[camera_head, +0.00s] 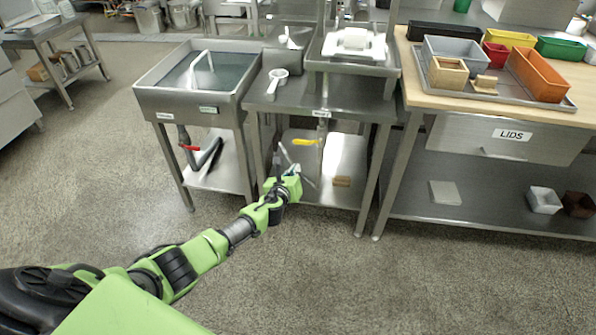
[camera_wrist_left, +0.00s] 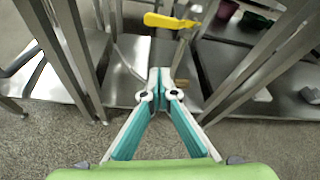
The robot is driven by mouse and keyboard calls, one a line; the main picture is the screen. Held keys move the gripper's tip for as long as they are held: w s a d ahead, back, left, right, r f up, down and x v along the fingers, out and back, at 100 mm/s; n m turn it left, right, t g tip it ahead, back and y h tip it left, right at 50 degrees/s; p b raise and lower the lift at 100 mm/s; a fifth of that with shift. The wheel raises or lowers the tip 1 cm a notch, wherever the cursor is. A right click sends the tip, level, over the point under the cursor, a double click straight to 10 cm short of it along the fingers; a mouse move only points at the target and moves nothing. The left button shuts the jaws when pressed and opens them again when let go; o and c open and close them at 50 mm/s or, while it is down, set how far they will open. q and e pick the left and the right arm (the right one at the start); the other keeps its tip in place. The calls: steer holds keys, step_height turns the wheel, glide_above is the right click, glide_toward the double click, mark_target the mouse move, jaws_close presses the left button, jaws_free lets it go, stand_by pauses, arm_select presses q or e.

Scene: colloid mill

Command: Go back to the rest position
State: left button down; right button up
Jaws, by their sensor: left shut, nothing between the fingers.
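My left arm reaches in from the lower left in the head view. Its gripper (camera_head: 292,171) is in front of the steel table with the yellow-handled valve (camera_head: 304,142), at about the height of the space under the tabletop. In the left wrist view the gripper (camera_wrist_left: 160,72) has its two teal-padded fingers meeting at the tips, with nothing between them. The yellow valve handle (camera_wrist_left: 171,21) shows beyond the fingertips. I cannot tell how far the fingertips are from the pipe. My right gripper is not in view.
A steel sink (camera_head: 143,97) with a red-handled valve (camera_head: 188,147) stands left of the steel table (camera_head: 345,103). A wooden-topped bench (camera_head: 440,103) with a tray of coloured bins stands at right. Table legs and lower shelves are close to the gripper. The floor in front is clear.

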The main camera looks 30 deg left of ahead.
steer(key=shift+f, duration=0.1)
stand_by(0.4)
arm_select(q)
steer(key=s+d+f+n+g+h+p, duration=0.15)
steer(key=s+f+n+g+p, duration=0.3)
steer(key=s+f+n, duration=0.75)
steer(key=s+d+f+n+g+p, duration=0.25)
steer(key=s+f+p, duration=0.45)
steer(key=s, duration=1)
steer(key=s+d+f+n+g+p, duration=0.1)
steer(key=s+n, duration=0.3)
steer(key=s, duration=0.8)
steer(key=s+d+f+n+g+h+p, duration=0.1)
steer(key=s+d+f+n+g+p, duration=0.1)
steer(key=s, duration=1)
steer(key=s+d+f+n+g+p, duration=0.1)
steer(key=s+d+f+n+g, duration=0.1)
steer(key=s+n, duration=0.5)
steer(key=s+d+g, duration=0.1)
steer(key=s+d, duration=0.1)
steer(key=s, duration=0.3)
steer(key=shift+d+f+n, duration=0.2)
steer(key=shift+f+n, duration=0.15)
steer(key=shift+f, duration=0.05)
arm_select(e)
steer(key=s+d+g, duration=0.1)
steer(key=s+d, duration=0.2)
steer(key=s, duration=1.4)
